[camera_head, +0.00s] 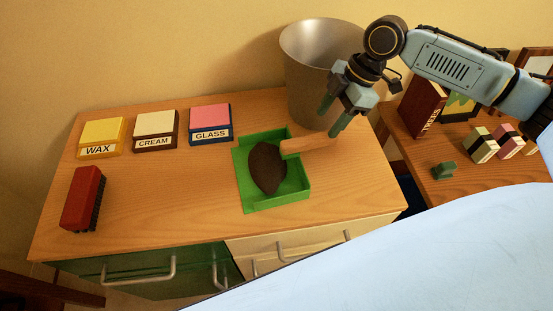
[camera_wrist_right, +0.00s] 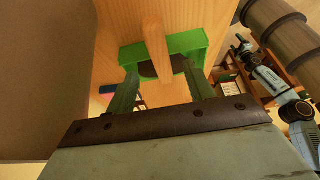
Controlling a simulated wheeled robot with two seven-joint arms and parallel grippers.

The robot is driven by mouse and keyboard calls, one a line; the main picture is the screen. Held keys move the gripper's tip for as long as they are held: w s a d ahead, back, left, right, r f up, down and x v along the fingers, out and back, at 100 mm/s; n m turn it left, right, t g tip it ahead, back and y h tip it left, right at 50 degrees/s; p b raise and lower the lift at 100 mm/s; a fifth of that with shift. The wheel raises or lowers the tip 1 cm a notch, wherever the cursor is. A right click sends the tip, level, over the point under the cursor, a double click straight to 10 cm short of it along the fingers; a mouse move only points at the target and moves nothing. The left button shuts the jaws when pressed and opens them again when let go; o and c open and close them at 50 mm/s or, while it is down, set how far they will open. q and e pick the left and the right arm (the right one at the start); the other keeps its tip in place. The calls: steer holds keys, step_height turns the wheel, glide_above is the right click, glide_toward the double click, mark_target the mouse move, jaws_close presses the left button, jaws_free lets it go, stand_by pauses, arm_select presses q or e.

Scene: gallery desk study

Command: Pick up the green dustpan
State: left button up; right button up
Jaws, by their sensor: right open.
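The green dustpan (camera_head: 288,192) lies on the wooden desk with a dark brown heap or object (camera_head: 267,167) in its pan. Its light wooden handle (camera_head: 308,143) points right, toward my right gripper. My right gripper (camera_head: 335,118) is open, with its fingers above and around the handle's end; I cannot tell whether they touch it. In the right wrist view, the dustpan (camera_wrist_right: 190,44) lies ahead of the gripper (camera_wrist_right: 160,88), and the handle (camera_wrist_right: 156,48) runs between the two fingers.
A metal bin (camera_head: 305,70) stands behind the gripper. Blocks labelled WAX (camera_head: 101,135), CREAM (camera_head: 156,128) and GLASS (camera_head: 210,122) line the desk's back left. A red brush (camera_head: 82,197) stands at the left. A second table (camera_head: 470,185) at right holds a TREES book (camera_head: 424,103) and small blocks.

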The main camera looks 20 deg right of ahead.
mark_target(312, 138)
steer(key=x, duration=0.2)
steer(key=shift+w+a+f, duration=0.15)
steer(key=shift+w+f, duration=0.05)
steer(key=shift+f, duration=0.1)
steer(key=shift+a+f, duration=0.1)
steer(key=shift+f, duration=0.15)
steer(key=shift+a+f, duration=0.25)
steer(key=shift+f, duration=0.05)
steer(key=x, duration=0.3)
steer(key=shift+s+a+f, duration=0.1)
steer(key=shift+a+f, duration=0.1)
steer(key=shift+a, duration=0.2)
steer(key=shift+a+f, duration=0.15)
steer(key=shift+f, duration=0.2)
arm_select(q)
steer(key=shift+w+r, duration=0.1)
steer(key=shift+w, duration=0.2)
steer(key=shift+r+p, duration=0.25)
steer(key=shift+p, duration=0.1)
arm_select(e)
steer(key=shift+f, duration=0.25)
steer(key=shift+c, duration=0.3)
